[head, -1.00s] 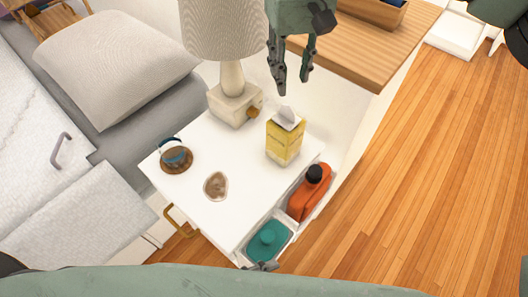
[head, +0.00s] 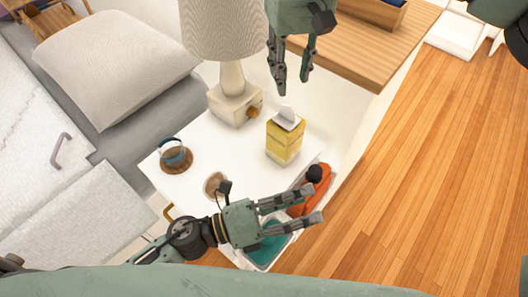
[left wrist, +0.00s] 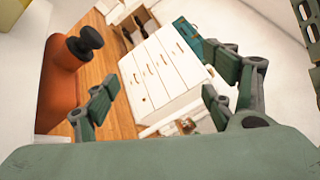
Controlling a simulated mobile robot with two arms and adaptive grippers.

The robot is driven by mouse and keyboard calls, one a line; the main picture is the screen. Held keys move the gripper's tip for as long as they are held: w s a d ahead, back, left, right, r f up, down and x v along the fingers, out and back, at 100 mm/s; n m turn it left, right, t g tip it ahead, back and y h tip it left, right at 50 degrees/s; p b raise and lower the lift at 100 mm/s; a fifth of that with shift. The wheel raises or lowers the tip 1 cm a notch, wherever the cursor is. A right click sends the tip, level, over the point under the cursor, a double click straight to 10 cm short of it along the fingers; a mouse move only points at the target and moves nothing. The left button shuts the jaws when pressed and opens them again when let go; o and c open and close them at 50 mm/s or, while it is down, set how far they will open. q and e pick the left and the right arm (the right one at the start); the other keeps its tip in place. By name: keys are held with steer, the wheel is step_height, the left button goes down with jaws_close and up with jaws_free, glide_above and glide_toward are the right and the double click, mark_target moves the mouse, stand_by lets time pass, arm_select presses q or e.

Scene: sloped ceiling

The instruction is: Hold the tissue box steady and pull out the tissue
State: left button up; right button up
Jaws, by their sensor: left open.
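The yellow tissue box (head: 285,146) stands upright on the white bedside table (head: 245,172), near its right edge. A white tissue (head: 287,116) sticks up from its top. My right gripper (head: 292,86) hangs open and empty above and behind the tissue, apart from it in the picture. My left gripper (head: 313,204) is open and empty, pointing right in front of the box, over the table's near right side.
An orange bottle (head: 318,190) and a teal container (head: 266,250) sit in side holders, partly behind my left gripper. The bottle also shows in the left wrist view (left wrist: 62,85).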

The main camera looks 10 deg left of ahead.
mark_target(275, 143)
arm_select(q)
steer(key=w+a+f+m+t+y, duration=0.1)
steer(key=w, duration=0.1)
steer(key=w+a+f+m+t+y, duration=0.1)
steer(key=w+a, duration=0.1)
steer(key=w+a+f+m+t+y, duration=0.1)
steer(key=w+y, duration=0.1)
steer(key=w, duration=0.1)
steer(key=shift+w+a+t, duration=0.1)
steer(key=shift+a+t, duration=0.05)
steer(key=shift+t, duration=0.25)
steer(key=w+a+m+t+y, duration=0.1)
steer(key=w+a+r+m+t, duration=0.1)
steer(key=w+a, duration=0.1)
steer(key=w+a+m+t+y, duration=0.1)
steer(key=shift+w+a+r+y, duration=0.2)
steer(key=shift+w+r+y, duration=0.05)
steer(key=shift+w+y, duration=0.05)
steer(key=shift+w+r, duration=0.1)
steer(key=shift+w, duration=0.1)
steer(key=shift+w+d, duration=0.15)
steer(key=shift+w, duration=0.15)
steer(key=shift+x, duration=3.4)
steer(key=c, duration=1.4)
steer(key=shift+o, duration=0.2)
